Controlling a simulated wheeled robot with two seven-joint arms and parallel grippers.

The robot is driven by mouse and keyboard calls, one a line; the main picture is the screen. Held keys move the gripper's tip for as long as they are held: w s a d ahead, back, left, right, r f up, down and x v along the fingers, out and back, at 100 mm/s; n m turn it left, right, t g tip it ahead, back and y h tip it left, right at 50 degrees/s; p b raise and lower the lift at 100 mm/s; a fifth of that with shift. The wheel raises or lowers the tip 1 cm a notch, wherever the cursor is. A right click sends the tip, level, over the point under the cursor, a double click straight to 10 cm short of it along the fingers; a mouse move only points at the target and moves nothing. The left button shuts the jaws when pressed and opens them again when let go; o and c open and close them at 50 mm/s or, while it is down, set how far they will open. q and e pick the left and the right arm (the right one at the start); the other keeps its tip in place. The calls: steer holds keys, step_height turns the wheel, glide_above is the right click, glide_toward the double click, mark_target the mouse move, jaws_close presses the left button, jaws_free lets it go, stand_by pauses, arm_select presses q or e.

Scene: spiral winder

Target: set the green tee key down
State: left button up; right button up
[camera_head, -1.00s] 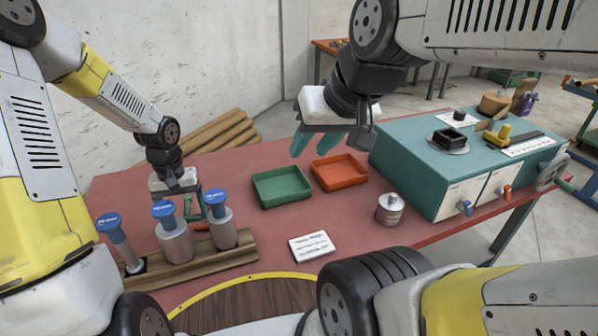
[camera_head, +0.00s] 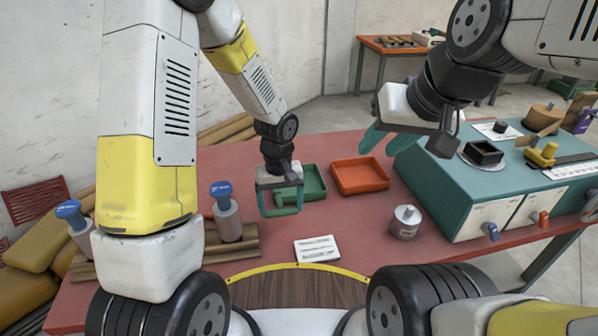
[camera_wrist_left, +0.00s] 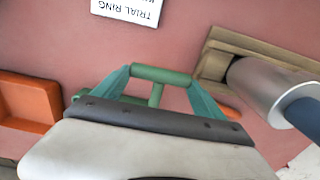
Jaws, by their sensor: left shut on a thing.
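My left gripper (camera_head: 281,212) is shut on the green tee key (camera_head: 287,198) and holds it in front of the left part of the green tray (camera_head: 315,184), as the head view shows it. In the left wrist view the key's crossbar (camera_wrist_left: 161,75) lies between the two teal fingers, with its stem running back toward the palm. The far end of the stem is hidden by the gripper. The height above the table is hard to tell. My right gripper (camera_head: 386,140) hangs empty above the back of the table, its fingers apart.
An orange tray (camera_head: 360,176) stands right of the green one. A white card (camera_head: 316,249) and a grey canister (camera_head: 405,222) lie in front. A wooden rack (camera_head: 238,248) with blue-topped cylinders is at left. The teal machine (camera_head: 450,190) fills the right.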

arm_select(q)
steer(key=w+d, duration=0.1)
steer(key=w, duration=0.3)
steer(key=w+d+f, duration=0.1)
steer(key=w+d, duration=0.1)
steer(key=w, duration=0.3)
steer(key=w+d, duration=0.2)
steer(key=w, duration=0.2)
steer(key=shift+w+f, duration=0.2)
steer(key=shift+f, duration=1.75)
steer(key=shift+f, duration=0.1)
steer(key=o, duration=1.4)
steer(key=s+a+r+t, duration=0.1)
steer(key=s+a+r, duration=0.2)
steer(key=r, duration=0.9)
steer(key=s+a+r+t, duration=0.1)
steer(key=s+a+r, duration=0.15)
steer(key=r, duration=0.95)
steer(key=s+a+r+m+t, duration=0.1)
steer(key=s+a+r, duration=0.2)
steer(key=s, duration=0.4)
steer(key=s+a+r+m+t+h, duration=0.1)
steer(key=s+a+r, duration=0.2)
steer(key=s, duration=0.5)
steer(key=s+a+r+t+h, duration=0.1)
steer(key=s+a+r+t, duration=0.1)
steer(key=s, duration=0.5)
steer(key=shift+s+a+r+m, duration=0.15)
steer(key=shift+a+r+m, duration=0.25)
steer(key=shift+a+r, duration=0.35)
